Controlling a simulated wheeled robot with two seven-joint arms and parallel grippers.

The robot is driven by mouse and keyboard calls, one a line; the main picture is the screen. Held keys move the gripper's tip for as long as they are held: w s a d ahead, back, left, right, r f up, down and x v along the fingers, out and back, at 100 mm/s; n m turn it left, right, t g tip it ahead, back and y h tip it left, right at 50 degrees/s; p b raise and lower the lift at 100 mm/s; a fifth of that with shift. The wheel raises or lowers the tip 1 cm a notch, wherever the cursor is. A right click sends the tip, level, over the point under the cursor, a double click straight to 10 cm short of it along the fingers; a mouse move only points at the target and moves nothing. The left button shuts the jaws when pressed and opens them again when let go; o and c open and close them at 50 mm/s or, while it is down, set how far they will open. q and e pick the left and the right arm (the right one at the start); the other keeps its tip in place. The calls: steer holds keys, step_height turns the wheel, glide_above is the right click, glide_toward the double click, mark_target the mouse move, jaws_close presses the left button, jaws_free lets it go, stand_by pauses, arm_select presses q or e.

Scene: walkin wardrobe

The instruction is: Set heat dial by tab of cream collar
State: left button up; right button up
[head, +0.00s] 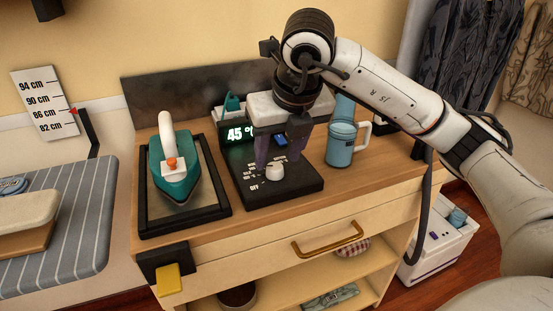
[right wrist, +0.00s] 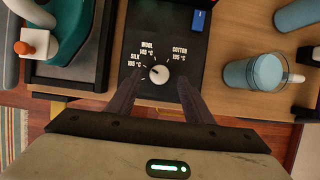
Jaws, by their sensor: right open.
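The heat dial is a small cream knob (head: 273,171) on a black control panel (head: 301,187) on the wooden counter. In the right wrist view the dial (right wrist: 159,74) has a dark mark on its left side, toward the SILK label. WOOL and COTTON labels sit above it. The cream collar and its tab cannot be told apart from the knob. My right gripper (head: 277,161) is open above the dial, pointing down. In the right wrist view its fingers (right wrist: 158,84) lie left and right of the dial, with gaps. My left gripper is not in view.
A teal iron (head: 175,172) stands on a black-framed rest to the left. A green display (head: 239,133) reads 45 behind the panel. A blue switch (right wrist: 199,20) is on the panel. A blue cup (head: 341,145) stands close at the right. A striped ironing board (head: 72,235) lies left.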

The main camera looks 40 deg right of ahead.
steer(key=p+v, duration=0.1)
steer(key=v, duration=0.6)
steer(key=shift+s, duration=0.1)
